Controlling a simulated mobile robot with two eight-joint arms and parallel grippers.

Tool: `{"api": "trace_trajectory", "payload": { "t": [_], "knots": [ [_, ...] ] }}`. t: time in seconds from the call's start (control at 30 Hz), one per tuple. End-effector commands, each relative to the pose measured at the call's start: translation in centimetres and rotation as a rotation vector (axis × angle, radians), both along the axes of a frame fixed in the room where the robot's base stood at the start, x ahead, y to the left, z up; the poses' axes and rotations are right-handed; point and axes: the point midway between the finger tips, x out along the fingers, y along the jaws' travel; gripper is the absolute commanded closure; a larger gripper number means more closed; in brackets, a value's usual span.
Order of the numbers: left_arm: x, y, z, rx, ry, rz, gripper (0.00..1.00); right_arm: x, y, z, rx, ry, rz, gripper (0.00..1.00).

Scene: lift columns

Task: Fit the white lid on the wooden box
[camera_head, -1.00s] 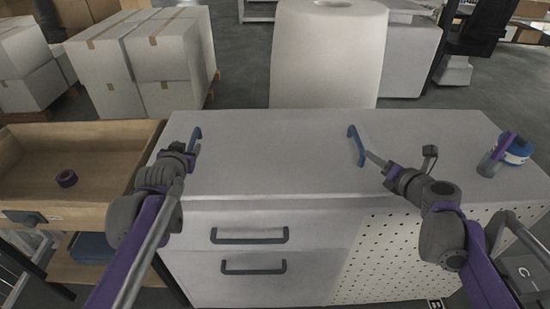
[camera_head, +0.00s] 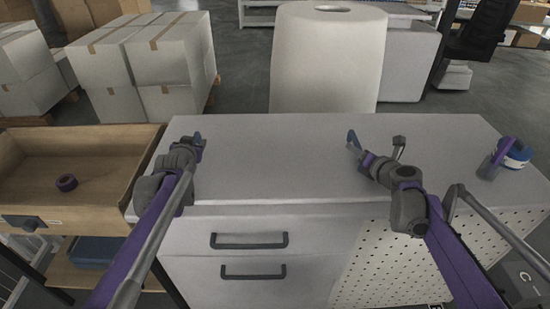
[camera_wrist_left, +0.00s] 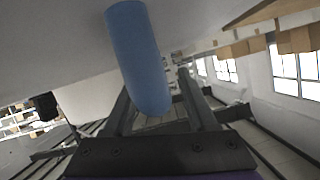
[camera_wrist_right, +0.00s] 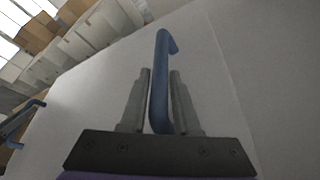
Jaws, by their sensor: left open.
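The white lid (camera_head: 270,165) appears to be the broad flat panel over the drawer cabinet, with a blue handle near each side. The open wooden box (camera_head: 90,135) stands left of it, with a purple ring (camera_head: 66,182) inside. My left gripper (camera_head: 199,142) is open at the left blue handle (camera_wrist_left: 140,55); in the left wrist view this handle crosses in front of the fingers. My right gripper (camera_head: 357,145) is at the right blue handle (camera_wrist_right: 161,75). In the right wrist view its fingers stand close on both sides of the handle; whether they grip it is unclear.
A large white cylinder (camera_head: 328,70) stands behind. Cartons (camera_head: 150,70) are stacked at the back left. Black drawer handles (camera_head: 249,241) face me.

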Motion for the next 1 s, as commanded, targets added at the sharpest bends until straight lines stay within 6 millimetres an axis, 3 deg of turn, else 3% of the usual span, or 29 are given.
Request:
{"api": "trace_trajectory", "payload": {
  "t": [0.4, 0.57, 0.7, 1.0],
  "knots": [
    [0.64, 0.1, -0.27, 0.0, 0.0, 0.0, 0.43, 0.64, 0.21, -0.23, 0.0, 0.0, 0.0, 0.7],
    [0.63, 0.1, -0.27, 0.0, 0.0, 0.0, 0.72, 0.63, 0.21, -0.23, 0.0, 0.0, 0.0, 0.99],
    [0.62, 0.1, -0.26, 0.0, 0.0, 0.0, 0.97, 0.62, 0.22, -0.22, 0.0, 0.0, 0.0, 1.0],
    [0.61, 0.08, -0.26, 0.0, 0.0, 0.0, 1.0, 0.62, 0.24, -0.21, 0.0, 0.0, 0.001, 1.0]
  ]
}}
